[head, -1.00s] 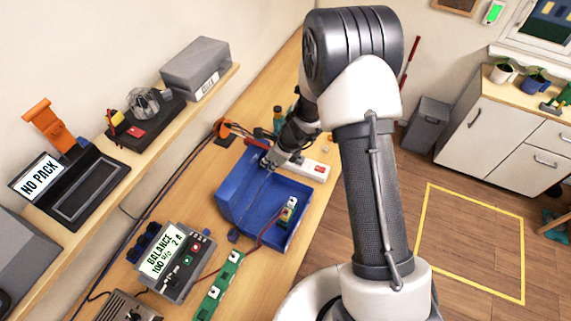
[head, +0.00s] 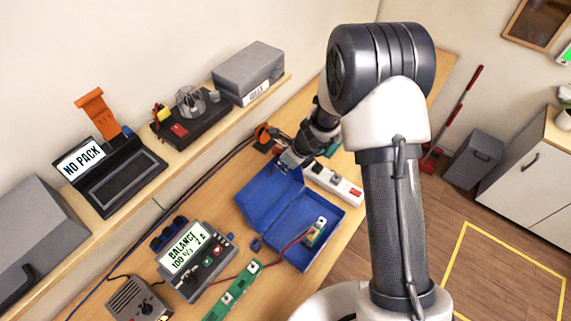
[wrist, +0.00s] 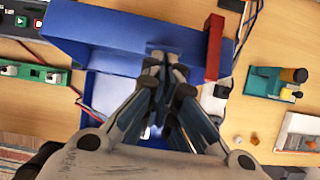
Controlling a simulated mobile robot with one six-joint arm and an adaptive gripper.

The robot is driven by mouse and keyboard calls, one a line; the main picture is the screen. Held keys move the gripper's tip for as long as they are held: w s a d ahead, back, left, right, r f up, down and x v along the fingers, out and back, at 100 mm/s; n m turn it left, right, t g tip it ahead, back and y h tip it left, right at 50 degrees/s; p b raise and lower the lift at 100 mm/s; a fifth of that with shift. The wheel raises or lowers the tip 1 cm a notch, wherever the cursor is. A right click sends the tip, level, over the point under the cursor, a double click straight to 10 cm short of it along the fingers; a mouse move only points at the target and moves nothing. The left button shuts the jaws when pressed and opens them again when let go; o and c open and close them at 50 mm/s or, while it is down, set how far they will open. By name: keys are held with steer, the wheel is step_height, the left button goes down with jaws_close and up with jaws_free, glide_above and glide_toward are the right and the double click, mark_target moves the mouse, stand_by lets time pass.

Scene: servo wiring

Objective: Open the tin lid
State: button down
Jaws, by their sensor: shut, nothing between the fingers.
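The blue tin (head: 318,246) stands on the wooden bench with its lid (head: 268,204) raised on the far-left side, so the inside shows. A small cell pack with red wires (head: 314,232) sits inside. My gripper (head: 287,164) is at the upper edge of the raised lid, at its far end. In the wrist view, my gripper (wrist: 165,62) is shut and empty, with its fingertips against or just over the blue lid (wrist: 110,28); contact is hard to tell. My fingers hide part of the tin (wrist: 97,92).
A white power strip (head: 333,184) lies just behind the tin. A balance charger (head: 196,262) and a green board (head: 232,290) are in front-left. A shelf (head: 170,172) with devices runs along the wall. A red block (wrist: 214,47) is close right of my fingers.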

steer(key=v, duration=1.2)
